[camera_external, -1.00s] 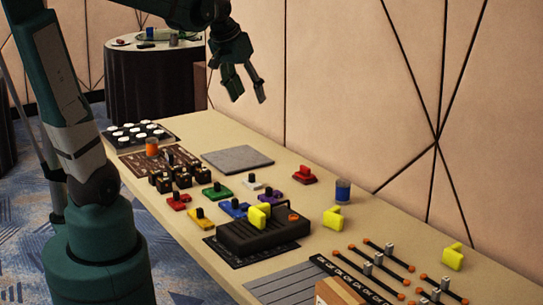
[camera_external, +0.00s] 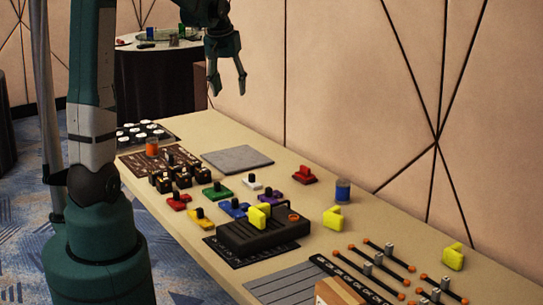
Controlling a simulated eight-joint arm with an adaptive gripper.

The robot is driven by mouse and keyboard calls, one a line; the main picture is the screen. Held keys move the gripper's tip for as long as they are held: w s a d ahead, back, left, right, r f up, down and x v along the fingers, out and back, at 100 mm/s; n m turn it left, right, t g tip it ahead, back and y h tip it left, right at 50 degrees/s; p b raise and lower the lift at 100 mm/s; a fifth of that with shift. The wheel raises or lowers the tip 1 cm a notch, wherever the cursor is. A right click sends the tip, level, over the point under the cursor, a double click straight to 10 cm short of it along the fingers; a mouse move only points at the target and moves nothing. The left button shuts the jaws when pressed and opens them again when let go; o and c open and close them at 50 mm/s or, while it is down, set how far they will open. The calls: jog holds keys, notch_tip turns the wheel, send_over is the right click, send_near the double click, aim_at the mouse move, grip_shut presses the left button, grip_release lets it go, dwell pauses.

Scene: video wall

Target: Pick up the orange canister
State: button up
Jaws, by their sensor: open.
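A small orange canister (camera_external: 152,147) stands upright at the far left of the long table, on the brown patterned board (camera_external: 133,164). My gripper (camera_external: 228,92) is open and empty, pointing down. It is high above the far part of the table, to the right of the orange canister in the picture and well apart from it.
Black blocks (camera_external: 165,181) stand close in front of the orange canister. A tray with white discs (camera_external: 140,134) lies behind it. A grey flat pad (camera_external: 238,159) lies to its right. Several coloured switch pieces and a black box (camera_external: 262,234) fill the middle.

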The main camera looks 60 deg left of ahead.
jog(key=a+f+n, duration=0.2)
jog(key=a+f, duration=0.3)
jog(key=a, duration=0.7)
jog(key=n+g+h, duration=0.2)
jog(key=n, duration=0.2)
send_near(152, 139)
jog(key=f, duration=0.4)
jog(key=w+f, duration=0.1)
jog(key=f, duration=0.1)
jog(key=shift+d, duration=0.1)
jog(key=shift+s+a+f, duration=0.25)
jog(key=shift+s+f, duration=0.05)
jog(key=shift+s, duration=0.05)
jog(key=shift+f, duration=1.3)
